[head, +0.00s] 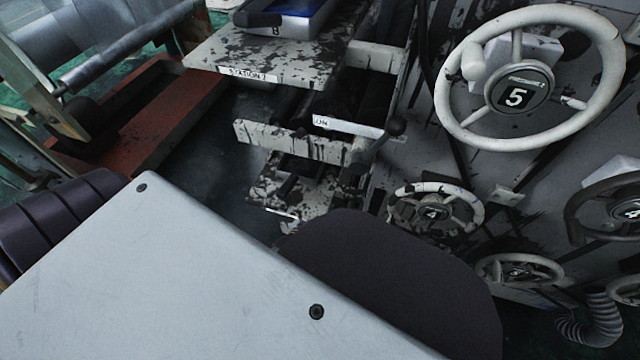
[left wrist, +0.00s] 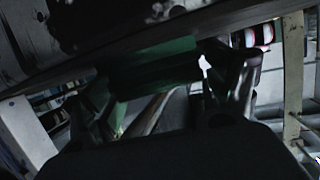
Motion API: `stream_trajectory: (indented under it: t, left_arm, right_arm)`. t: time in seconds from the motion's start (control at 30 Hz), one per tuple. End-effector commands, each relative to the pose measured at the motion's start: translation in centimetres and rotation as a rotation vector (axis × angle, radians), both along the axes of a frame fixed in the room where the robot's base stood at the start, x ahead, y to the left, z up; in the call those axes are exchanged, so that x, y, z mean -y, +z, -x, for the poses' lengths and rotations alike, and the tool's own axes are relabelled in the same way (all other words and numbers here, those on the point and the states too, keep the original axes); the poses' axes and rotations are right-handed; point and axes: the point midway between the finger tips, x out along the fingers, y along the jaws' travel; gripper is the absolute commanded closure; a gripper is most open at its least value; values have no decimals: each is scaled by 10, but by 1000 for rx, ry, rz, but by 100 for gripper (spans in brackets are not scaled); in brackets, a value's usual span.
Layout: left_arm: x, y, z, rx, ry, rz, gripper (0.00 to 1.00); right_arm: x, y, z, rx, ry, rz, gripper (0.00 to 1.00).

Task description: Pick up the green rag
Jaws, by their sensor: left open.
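In the left wrist view, my left gripper (left wrist: 165,88) is dark and open, with one finger on each side of the picture. A dark green cloth-like thing (left wrist: 155,72), which looks like the green rag, shows between and beyond the fingers, under a dark slanting edge. The view is dim, so I cannot tell whether the fingers touch it. I see no green rag in the head view, and neither gripper shows there. My right gripper is in no view.
Stained machine shelves (head: 285,60) marked "STATION" stand at the top middle of the head view. Handwheels, the largest a white one marked 5 (head: 446,100), line the right side. A red-brown beam (head: 150,115) lies at left. In the left wrist view, pale rails (left wrist: 293,75) stand at right.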

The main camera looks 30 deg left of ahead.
Motion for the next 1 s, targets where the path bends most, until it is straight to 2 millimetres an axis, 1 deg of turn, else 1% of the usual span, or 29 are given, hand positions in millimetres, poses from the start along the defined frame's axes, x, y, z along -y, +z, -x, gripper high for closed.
stream_trajectory:
  t: [0.1, 0.13, 0.5, 0.83, 1.0]
  left_arm:
    - [0, 0, 0, 0, 0, 0, 14]
    - [0, 0, 0, 0, 0, 0, 16]
    - [0, 0, 0, 0, 0, 0, 64]
    - [0, 1, 0, 0, 0, 0, 64]
    - [0, 5, 0, 1, 0, 0, 64]
  right_arm:
    - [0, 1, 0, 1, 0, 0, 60]
    - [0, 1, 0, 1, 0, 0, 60]
    - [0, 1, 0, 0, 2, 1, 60]
    - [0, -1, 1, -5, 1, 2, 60]
    - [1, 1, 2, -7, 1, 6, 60]
